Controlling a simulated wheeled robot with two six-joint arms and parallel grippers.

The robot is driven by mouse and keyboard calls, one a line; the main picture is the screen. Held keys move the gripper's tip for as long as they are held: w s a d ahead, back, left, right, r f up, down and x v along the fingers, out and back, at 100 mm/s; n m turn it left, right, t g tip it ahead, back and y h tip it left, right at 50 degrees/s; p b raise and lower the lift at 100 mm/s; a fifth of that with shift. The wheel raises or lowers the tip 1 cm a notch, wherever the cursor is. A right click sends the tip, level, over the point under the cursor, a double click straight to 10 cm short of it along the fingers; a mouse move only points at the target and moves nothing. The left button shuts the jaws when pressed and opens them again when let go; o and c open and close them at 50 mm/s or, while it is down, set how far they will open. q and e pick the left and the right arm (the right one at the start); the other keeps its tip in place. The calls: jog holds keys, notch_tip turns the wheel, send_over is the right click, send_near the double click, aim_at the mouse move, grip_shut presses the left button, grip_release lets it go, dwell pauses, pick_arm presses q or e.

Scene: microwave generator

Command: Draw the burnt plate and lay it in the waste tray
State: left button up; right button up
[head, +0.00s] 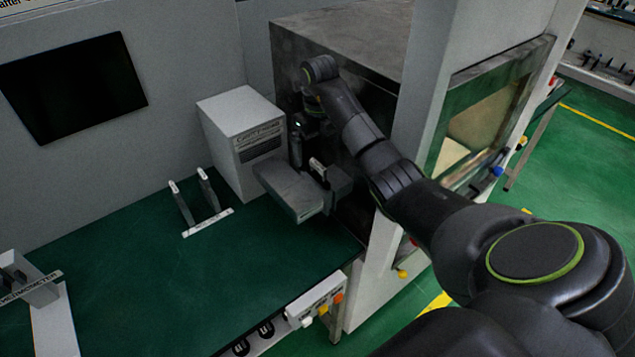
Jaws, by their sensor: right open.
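My right arm reaches in from the right, and its gripper (308,162) points down in front of the dark metal cabinet. The gripper is open, with its fingers close to a grey block-like slab (290,190) that sticks out beside the white box. I cannot tell whether the fingers touch the slab. I cannot make out a burnt plate; the arm and gripper hide part of the area there. No waste tray can be told for sure. My left gripper is not in view.
A white box (243,138) with a label and vents stands left of the dark cabinet (345,45). A small two-post holder (207,222) stands on the green bench (150,285). A labelled thermometer stand (42,292) is at left. The bench middle is clear.

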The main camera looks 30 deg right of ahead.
aim_at(318, 164)
notch_tip(318, 164, down, 3)
jog(key=shift+w+f+b, duration=0.1)
jog(key=shift+f+b, duration=0.05)
jog(key=shift+b, duration=1)
notch_tip(318, 164, down, 5)
jog(key=b, duration=0.3)
jog(key=shift+f+b, duration=0.15)
jog(key=shift+b, duration=0.2)
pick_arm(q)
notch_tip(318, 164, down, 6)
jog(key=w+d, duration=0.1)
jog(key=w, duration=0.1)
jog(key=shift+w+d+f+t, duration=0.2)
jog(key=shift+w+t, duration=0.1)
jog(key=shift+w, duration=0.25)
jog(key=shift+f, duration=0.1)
pick_arm(e)
grip_shut()
jog(key=shift+r, duration=0.2)
